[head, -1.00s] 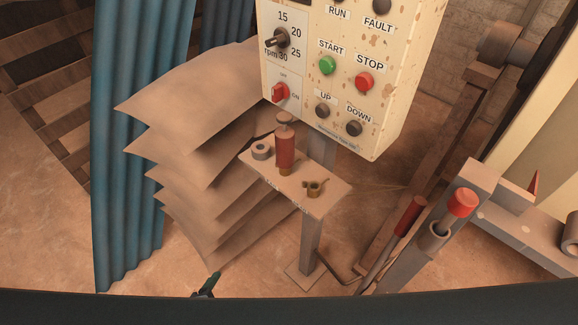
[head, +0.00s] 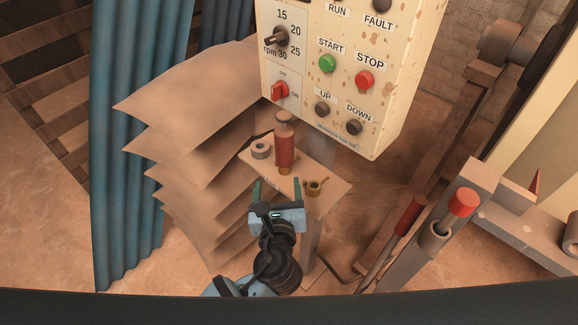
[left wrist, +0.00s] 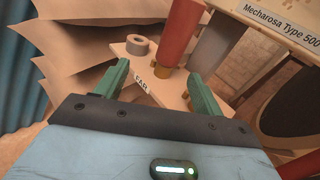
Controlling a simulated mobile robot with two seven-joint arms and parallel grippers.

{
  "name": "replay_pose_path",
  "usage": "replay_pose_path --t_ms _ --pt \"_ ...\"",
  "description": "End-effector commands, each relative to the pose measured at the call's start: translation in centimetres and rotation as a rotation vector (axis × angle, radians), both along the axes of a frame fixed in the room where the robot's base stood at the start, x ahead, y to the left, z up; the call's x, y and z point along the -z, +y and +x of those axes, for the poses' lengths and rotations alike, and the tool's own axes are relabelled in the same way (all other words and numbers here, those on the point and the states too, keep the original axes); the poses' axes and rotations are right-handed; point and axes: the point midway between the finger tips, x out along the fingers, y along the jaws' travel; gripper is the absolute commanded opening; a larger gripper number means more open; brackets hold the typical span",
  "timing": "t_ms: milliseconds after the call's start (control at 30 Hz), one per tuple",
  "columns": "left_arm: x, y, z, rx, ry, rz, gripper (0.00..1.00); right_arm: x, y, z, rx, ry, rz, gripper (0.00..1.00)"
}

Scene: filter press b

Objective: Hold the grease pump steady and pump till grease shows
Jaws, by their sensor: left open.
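The grease pump (head: 285,150) has a red barrel and a grey knob on top, and stands upright on a small shelf (head: 332,187) below the control box. In the left wrist view its red barrel (left wrist: 182,30) and brass lower end show beyond the fingers, with its top out of frame. My left gripper (head: 277,186) is open and empty in front of the pump, apart from it. Its two green fingers also show in the left wrist view (left wrist: 160,82), pointing at the shelf. My right gripper is not in view.
A grey ring-shaped roll (head: 261,149) and a small brass fitting (head: 314,187) flank the pump. The control box (head: 335,75) hangs above. Stacked brown sheets (head: 190,100) stand left, near a blue curtain (head: 140,130). Red-ended levers (head: 462,203) stand right.

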Motion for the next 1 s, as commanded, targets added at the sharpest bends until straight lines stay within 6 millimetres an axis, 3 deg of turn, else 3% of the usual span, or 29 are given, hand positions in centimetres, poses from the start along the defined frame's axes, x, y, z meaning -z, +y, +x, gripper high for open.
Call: replay_pose_path --t_ms 100,300,667,1000 --pt "-3.4 -1.6 0.8 -0.026 -0.061 0.046 0.68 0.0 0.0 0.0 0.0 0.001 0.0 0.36" --pt "-5.9 -2.6 1.0 -0.053 -0.104 0.083 0.68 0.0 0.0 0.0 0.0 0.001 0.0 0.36" --pt "-6.1 -2.5 2.2 -0.056 -0.107 0.085 0.68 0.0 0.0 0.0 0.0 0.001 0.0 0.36" --pt "-6.2 -2.1 7.6 -0.056 -0.107 0.085 0.68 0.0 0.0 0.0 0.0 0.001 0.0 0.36"
